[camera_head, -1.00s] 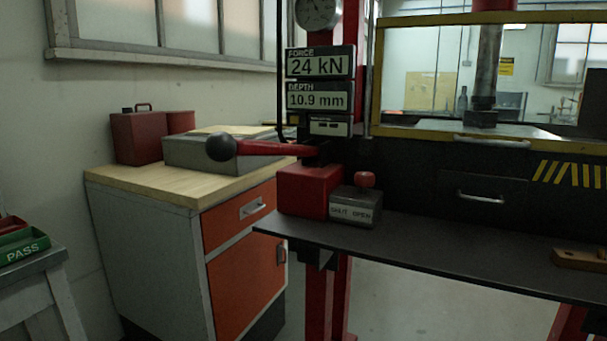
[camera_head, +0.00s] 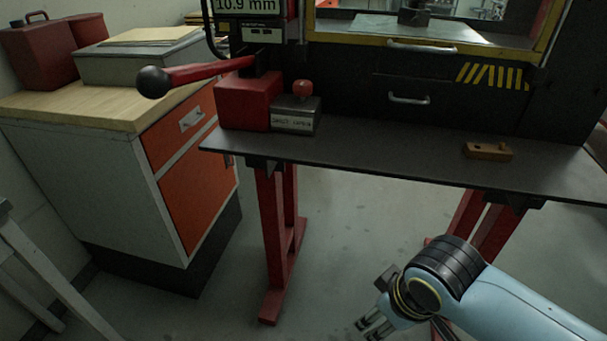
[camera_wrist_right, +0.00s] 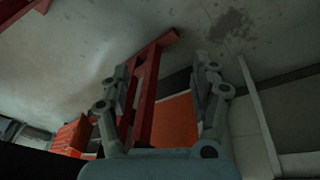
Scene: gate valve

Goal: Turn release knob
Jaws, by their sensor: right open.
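The release knob (camera_head: 303,88) is a small red knob on top of a grey box (camera_head: 293,118) labelled "SHUT OPEN". The box stands on the dark press shelf, just right of a red block (camera_head: 248,100). My right gripper (camera_head: 372,327) is low at the bottom of the head view, below and in front of the shelf, well apart from the knob. In the right wrist view its two fingers (camera_wrist_right: 163,90) are spread with nothing between them. The knob is not visible in the wrist view. My left gripper is not in view.
A red lever with a black ball (camera_head: 154,82) sticks out left from the red block. A wooden block (camera_head: 488,151) lies on the shelf's right part. An orange-fronted cabinet (camera_head: 180,180) stands left. Red press legs (camera_head: 277,240) stand under the shelf (camera_head: 400,155).

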